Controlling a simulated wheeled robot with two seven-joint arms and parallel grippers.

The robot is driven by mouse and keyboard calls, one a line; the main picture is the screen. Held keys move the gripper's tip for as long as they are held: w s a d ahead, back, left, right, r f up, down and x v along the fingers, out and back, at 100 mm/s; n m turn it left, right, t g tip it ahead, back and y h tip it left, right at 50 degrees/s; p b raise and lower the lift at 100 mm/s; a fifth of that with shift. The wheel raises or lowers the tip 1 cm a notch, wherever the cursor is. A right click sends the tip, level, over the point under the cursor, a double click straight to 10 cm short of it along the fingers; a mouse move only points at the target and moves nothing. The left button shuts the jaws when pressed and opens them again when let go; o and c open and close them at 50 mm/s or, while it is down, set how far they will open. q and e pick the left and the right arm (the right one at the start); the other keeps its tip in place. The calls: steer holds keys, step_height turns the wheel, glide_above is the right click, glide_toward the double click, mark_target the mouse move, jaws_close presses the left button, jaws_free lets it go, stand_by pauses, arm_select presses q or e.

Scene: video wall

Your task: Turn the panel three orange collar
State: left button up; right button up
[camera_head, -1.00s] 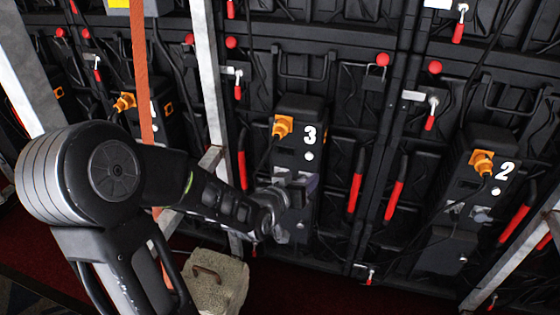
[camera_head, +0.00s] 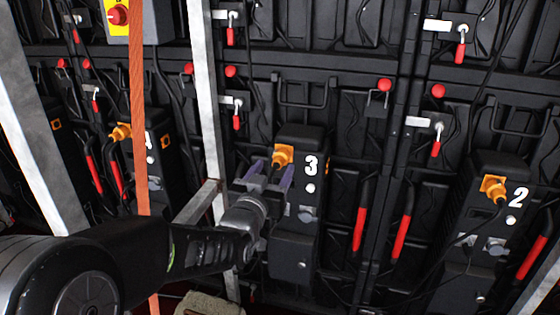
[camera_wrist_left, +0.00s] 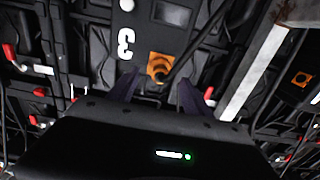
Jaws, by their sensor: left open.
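The orange collar (camera_head: 283,155) is on the upper left of the panel three box (camera_head: 297,225), which is black and marked with a white 3. My left gripper (camera_head: 270,170) is open just in front of and slightly left of the collar, its two fingers pointing up toward it. In the left wrist view the collar (camera_wrist_left: 160,66) shows beyond and between the two open fingertips (camera_wrist_left: 160,82), with a black cable leaving it. I cannot tell whether a finger touches the collar. My right gripper is not in view.
Panel two (camera_head: 494,188) at the right has a similar orange collar. A pale metal post (camera_head: 203,90) and an orange strap (camera_head: 138,110) stand left of panel three. Red-handled levers (camera_head: 401,237) hang to its right. A beige case (camera_head: 205,305) sits low in front.

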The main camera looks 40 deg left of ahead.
mark_target(280, 159)
arm_select(q)
steer(key=b+x, duration=0.1)
steer(key=x, duration=0.4)
steer(key=shift+w+a, duration=0.2)
steer(key=shift+w, duration=0.15)
steer(key=shift+c, duration=0.5)
jaws_close()
